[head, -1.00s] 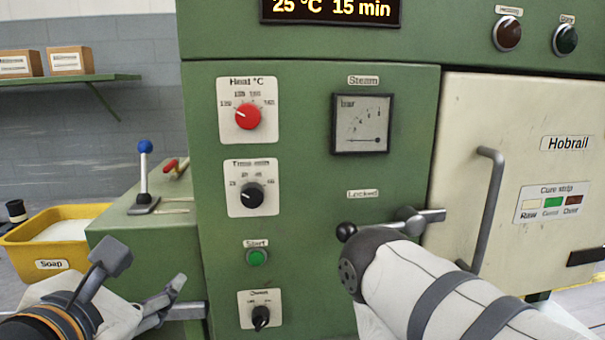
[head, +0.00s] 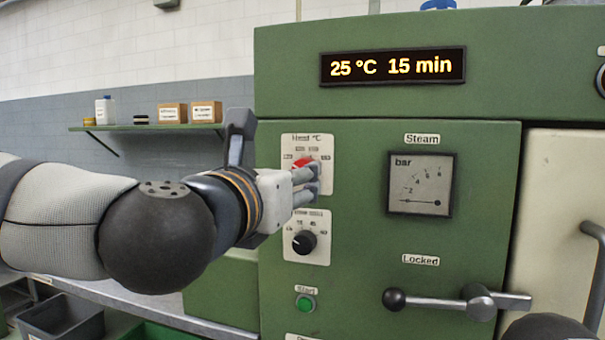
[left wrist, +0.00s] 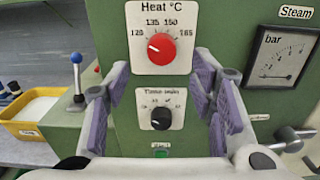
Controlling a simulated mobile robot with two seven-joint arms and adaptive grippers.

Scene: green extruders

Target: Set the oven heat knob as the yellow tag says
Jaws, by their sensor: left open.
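The red heat knob (left wrist: 161,49) sits on a white plate marked 120, 135, 150 and 165 on the green oven panel. Its white pointer line points up-left, toward 120. In the head view the knob (head: 303,163) is partly hidden by my left gripper (head: 309,185). The left gripper (left wrist: 164,105) is open and empty in front of the panel. In the wrist view its purple-padded fingers stand apart, left and right below the knob, with no visible grip on it. No yellow tag shows. My right gripper is not in view.
The black timer knob (left wrist: 160,118) is just below the heat knob. A display (head: 392,67) reads 25 °C 15 min. The steam gauge (head: 420,184) and the door lock lever (head: 440,301) are to the right. A yellow soap tub (left wrist: 33,118) stands left.

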